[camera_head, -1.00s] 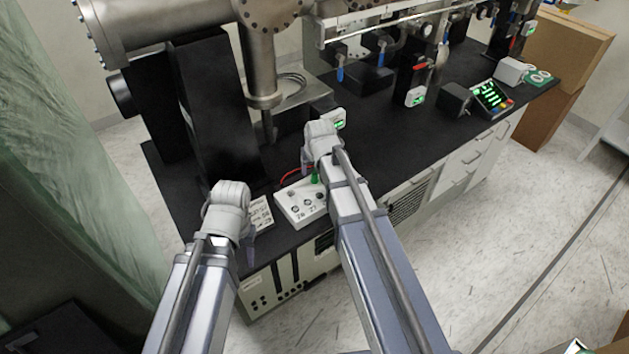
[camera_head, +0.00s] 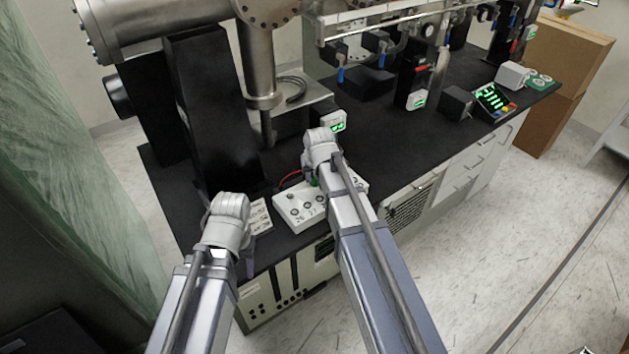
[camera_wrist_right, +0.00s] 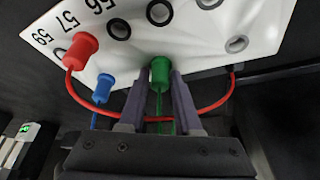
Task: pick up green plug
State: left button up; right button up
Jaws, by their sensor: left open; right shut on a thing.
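The green plug (camera_wrist_right: 160,72) shows in the right wrist view, between the two fingers of my right gripper (camera_wrist_right: 158,95). The fingers are shut on it, and its green cable runs back between them. The plug is at the edge of the white numbered socket panel (camera_wrist_right: 190,40); I cannot tell whether it is still seated. In the head view, my right arm hides part of the white socket box (camera_head: 290,208), and a bit of green shows beside the wrist. My left gripper (camera_head: 248,262) hangs at the bench's front left edge, its fingers mostly hidden.
A red plug (camera_wrist_right: 82,48) and a blue plug (camera_wrist_right: 103,88) are left of the green one. A red cable (camera_wrist_right: 205,110) loops across the fingers. A white label plate (camera_head: 260,216) lies beside the box. Metal pipework stands behind on the black bench (camera_head: 400,150).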

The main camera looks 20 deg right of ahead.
grip_shut()
pick_arm(q)
jog(key=shift+r, duration=0.1)
